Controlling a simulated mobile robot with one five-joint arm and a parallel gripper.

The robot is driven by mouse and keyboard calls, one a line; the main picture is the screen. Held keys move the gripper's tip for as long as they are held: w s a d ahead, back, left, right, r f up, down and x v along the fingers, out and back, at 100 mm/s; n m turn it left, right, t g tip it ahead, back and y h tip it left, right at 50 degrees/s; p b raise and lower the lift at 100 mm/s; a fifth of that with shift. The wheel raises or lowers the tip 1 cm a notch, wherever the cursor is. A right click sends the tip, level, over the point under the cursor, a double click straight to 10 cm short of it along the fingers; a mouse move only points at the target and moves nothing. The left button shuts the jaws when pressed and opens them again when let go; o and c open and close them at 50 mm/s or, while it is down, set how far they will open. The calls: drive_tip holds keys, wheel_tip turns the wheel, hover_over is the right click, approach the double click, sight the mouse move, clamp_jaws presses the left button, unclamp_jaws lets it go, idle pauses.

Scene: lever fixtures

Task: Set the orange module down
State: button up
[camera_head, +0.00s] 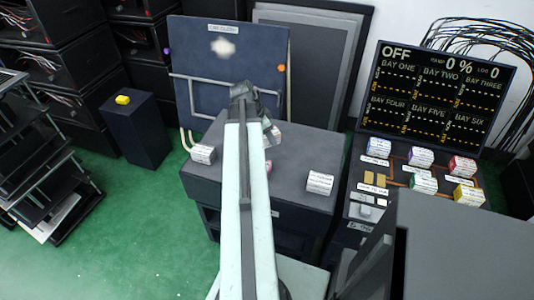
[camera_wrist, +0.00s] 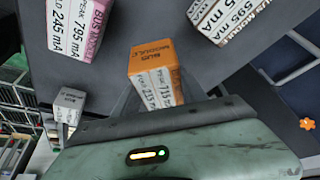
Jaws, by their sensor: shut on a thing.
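The orange module (camera_wrist: 152,62), a small block with an orange top and a white printed label, sits between the fingers of my gripper (camera_wrist: 158,88) in the wrist view. My gripper is shut on it. The lower end of the module is hidden by the gripper body. Dark grey surface shows behind it; I cannot tell whether the module touches it. In the head view my gripper (camera_head: 268,128) is over the back part of the dark grey bench (camera_head: 292,200), in front of the upright panel. My arm hides most of the orange module there.
A pink module (camera_wrist: 82,25) and another white-labelled module (camera_wrist: 226,16) stand near the orange one. On the bench are white-labelled blocks at left (camera_head: 203,154) and right (camera_head: 320,183). The blue-grey panel (camera_head: 225,65) rises behind. Bare bench lies between blocks.

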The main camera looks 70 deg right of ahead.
sight(268, 144)
drive_tip(key=shift+f+b, duration=2)
drive_tip(key=shift+f, duration=0.7)
drive_tip(key=o, duration=1.5)
drive_tip(key=shift+r, duration=0.1)
drive_tip(key=p+v, duration=1.1)
drive_tip(key=shift+s+r, duration=0.1)
drive_tip(key=shift+r, duration=0.25)
drive_tip(key=shift+a+r+p, duration=0.25)
drive_tip(key=shift+r+p, duration=0.05)
drive_tip(key=shift+p, duration=0.05)
